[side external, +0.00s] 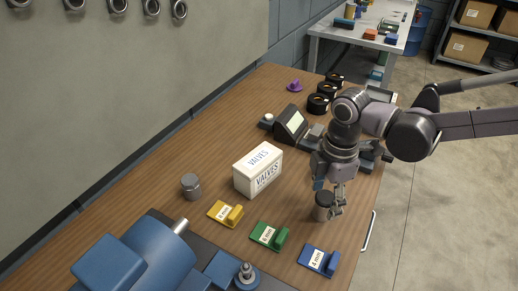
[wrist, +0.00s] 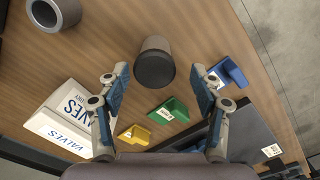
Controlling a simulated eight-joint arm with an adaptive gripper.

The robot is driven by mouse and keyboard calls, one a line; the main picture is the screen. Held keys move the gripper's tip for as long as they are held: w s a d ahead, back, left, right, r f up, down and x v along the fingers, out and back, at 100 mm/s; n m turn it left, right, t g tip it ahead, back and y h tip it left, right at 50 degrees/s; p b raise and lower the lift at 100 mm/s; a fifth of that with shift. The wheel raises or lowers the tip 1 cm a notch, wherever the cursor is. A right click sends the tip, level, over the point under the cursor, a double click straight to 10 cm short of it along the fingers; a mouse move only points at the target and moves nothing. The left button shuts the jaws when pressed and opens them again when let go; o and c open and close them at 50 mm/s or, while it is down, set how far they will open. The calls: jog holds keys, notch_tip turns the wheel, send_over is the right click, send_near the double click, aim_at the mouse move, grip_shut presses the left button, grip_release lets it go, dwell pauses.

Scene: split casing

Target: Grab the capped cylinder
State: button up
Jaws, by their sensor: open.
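The capped cylinder (side external: 322,209) stands upright on the wooden bench, grey with a dark cap, right of the white VALVES box. In the wrist view the cylinder (wrist: 157,44) shows its dark round cap toward me, between and just ahead of the fingertips. My gripper (side external: 331,197) is pointed down right at the cylinder, and its fingers partly cover it. In the wrist view my gripper (wrist: 160,72) has its two fingers spread wide, with a gap on both sides of the cylinder. I cannot tell how far the fingertips reach down beside it.
The VALVES box (side external: 258,169) stands to the left. Yellow (side external: 225,213), green (side external: 269,235) and blue (side external: 318,261) labelled blocks lie in front. A grey hexagonal-looking piece (side external: 191,186) stands farther left. A hollow grey ring or cup (wrist: 54,11) shows in the wrist view.

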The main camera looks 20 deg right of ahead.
aim_at(323, 206)
jog(key=shift+w+d+f, duration=0.1)
jog(key=shift+w+f, duration=0.1)
jog(key=shift+f, duration=0.95)
jog(key=shift+w+d+f, duration=0.1)
jog(key=shift+w+f, duration=0.05)
jog(key=shift+f, duration=0.95)
jog(key=c, duration=1.3)
